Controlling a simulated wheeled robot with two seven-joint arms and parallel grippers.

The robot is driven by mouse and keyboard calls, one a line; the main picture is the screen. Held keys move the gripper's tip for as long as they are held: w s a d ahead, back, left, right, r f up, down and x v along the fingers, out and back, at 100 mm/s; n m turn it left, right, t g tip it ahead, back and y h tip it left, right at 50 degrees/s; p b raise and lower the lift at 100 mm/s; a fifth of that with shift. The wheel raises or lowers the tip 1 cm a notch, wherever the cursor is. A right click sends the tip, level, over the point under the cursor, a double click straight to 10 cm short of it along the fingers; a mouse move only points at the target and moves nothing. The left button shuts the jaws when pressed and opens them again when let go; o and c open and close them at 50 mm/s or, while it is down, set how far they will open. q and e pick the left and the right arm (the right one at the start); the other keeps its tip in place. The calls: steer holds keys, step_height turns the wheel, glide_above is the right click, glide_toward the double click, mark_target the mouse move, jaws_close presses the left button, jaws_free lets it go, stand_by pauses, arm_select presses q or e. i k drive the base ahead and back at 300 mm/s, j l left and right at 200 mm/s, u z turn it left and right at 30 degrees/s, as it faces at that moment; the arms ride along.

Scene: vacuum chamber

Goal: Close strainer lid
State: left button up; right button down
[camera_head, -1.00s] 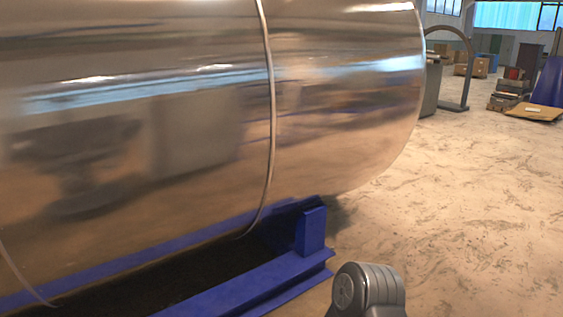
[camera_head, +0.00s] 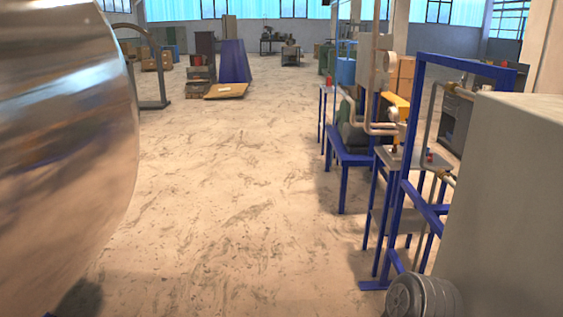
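I cannot make out a strainer lid in the head view. Piping with yellow and red fittings (camera_head: 398,115) stands on a blue frame at the right, too small to tell whether a strainer is part of it. Neither of my grippers is in view.
A large shiny metal cylinder (camera_head: 65,150) fills the left edge. A blue frame (camera_head: 397,215) and a big grey box (camera_head: 510,200) stand at the right. Open concrete floor (camera_head: 225,190) lies between. Pallets (camera_head: 226,91) and a blue cone-shaped object (camera_head: 233,62) are farther back.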

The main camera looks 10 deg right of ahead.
mark_target(393, 111)
steer(key=i+l+z, duration=0.2)
steer(key=i, duration=0.55)
steer(key=i+j+z, duration=0.25)
steer(key=i, duration=0.5)
steer(key=i+z, duration=0.2)
steer(key=i, duration=0.6)
steer(key=i+l+z, duration=0.1)
steer(key=i+z, duration=0.15)
steer(key=i, duration=0.3)
steer(key=i+z, duration=0.25)
steer(key=i, duration=0.25)
steer(key=i+j+z, duration=0.15)
steer(key=i+z, duration=0.15)
steer(key=i, duration=0.25)
steer(key=i+j+z, duration=0.25)
steer(key=i, duration=0.25)
steer(key=i+j+z, duration=0.25)
steer(key=i, duration=0.25)
